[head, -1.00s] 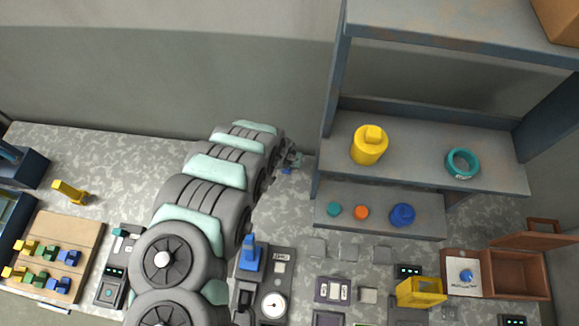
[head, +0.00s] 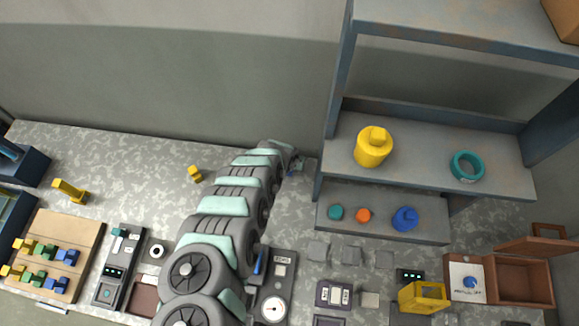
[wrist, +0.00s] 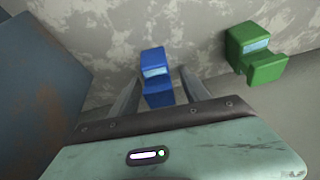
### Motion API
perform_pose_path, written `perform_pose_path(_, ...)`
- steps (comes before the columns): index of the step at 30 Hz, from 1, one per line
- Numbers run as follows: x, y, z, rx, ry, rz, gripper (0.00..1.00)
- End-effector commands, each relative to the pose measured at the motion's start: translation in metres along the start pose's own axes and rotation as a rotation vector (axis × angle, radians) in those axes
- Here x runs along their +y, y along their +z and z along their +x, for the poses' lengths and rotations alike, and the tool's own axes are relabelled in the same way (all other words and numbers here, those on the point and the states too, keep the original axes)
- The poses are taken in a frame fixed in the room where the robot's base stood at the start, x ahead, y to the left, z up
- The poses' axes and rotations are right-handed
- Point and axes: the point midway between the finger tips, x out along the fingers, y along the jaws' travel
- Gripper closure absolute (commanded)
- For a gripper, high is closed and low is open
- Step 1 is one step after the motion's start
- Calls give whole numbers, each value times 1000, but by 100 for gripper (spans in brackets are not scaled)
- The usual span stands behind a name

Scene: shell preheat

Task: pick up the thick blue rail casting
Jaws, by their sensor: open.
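The blue casting (wrist: 154,75) shows in the wrist view as a stepped block with a pale label, near the wall side of the speckled worktop. My gripper (wrist: 160,80) is open, with one finger on each side of the blue casting in the picture. I cannot tell whether the casting is fully between the fingers or still beyond their tips. A green casting (wrist: 255,52) stands to the right, outside the fingers. In the head view my gripper (head: 296,164) is small, at the back of the worktop, left of the shelf, and the casting there is mostly hidden.
The grey shelf (head: 420,155) stands close to the right of my gripper, with a yellow weight (head: 373,148) and a teal ring (head: 466,167) on it. A small yellow block (head: 194,173) lies left of my arm. Several castings sit on a wooden board (head: 85,232).

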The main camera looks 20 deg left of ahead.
Motion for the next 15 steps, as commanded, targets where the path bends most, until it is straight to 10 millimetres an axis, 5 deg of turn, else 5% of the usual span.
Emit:
perform_pose_path(9, 0, 0, 1, -2, 0, 0, 46)
perform_pose_path(15, 0, 1, 1, -2, 0, 0, 63)
